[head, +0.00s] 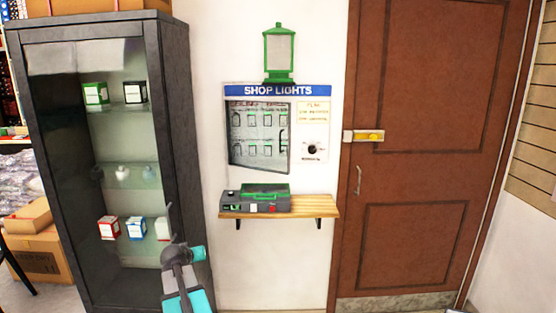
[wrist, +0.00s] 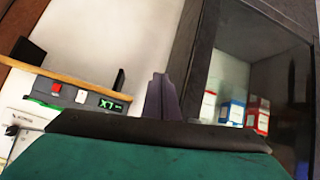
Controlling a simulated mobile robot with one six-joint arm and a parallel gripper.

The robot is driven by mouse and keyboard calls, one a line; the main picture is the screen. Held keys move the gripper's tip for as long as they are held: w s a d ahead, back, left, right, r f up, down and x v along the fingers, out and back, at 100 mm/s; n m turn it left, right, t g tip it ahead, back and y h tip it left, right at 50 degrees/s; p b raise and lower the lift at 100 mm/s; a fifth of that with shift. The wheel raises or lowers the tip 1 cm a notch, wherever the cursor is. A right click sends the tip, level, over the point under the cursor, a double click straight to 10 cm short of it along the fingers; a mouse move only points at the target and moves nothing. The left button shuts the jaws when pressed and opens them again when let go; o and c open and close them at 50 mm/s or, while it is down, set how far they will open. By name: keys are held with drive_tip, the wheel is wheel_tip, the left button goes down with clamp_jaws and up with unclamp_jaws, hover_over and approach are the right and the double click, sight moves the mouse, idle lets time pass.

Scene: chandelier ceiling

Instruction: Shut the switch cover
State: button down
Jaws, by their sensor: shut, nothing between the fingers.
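The wall panel headed "SHOP LIGHTS" (head: 278,90) has a dark-framed, window-like cover (head: 259,171) on its left side, with several switches showing in it. The frame looks skewed against the panel, its lower right corner dropping lower; I cannot tell exactly how far it stands open. My gripper (head: 168,212) is low and left of the panel, in front of the glass cabinet and apart from the cover. Its fingers also show in the wrist view (wrist: 160,80), shut and empty. The cover is not clearly visible in the wrist view.
A wooden shelf (head: 315,204) juts out below the panel and carries a grey-green device (head: 255,203). The glass cabinet (head: 181,120) stands close on the left, with small boxes inside. A green lantern (head: 279,55) is above; a brown door (head: 410,180) is right.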

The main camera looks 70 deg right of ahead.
drive_tip(key=s+d+r+m+h, duration=0.1)
drive_tip(key=s+d+r, duration=0.5)
drive_tip(key=r, duration=0.6)
drive_tip(key=s+d+r+m+g+h+b, duration=0.1)
drive_tip(key=s+d+r+h, duration=0.3)
drive_tip(key=r, duration=0.8)
drive_tip(key=s+d+r+m+h, duration=0.3)
drive_tip(key=s+d+r, duration=0.6)
drive_tip(key=s+r, duration=0.3)
drive_tip(key=shift+r+g+b, duration=0.25)
drive_tip(key=shift+g+b, duration=0.05)
drive_tip(key=w+d+p, duration=0.1)
drive_tip(key=d+p, duration=0.3)
drive_tip(key=d, duration=1)
drive_tip(key=shift+w+f+p, duration=0.15)
drive_tip(key=shift+w+p, duration=0.2)
drive_tip(key=shift+w, duration=0.1)
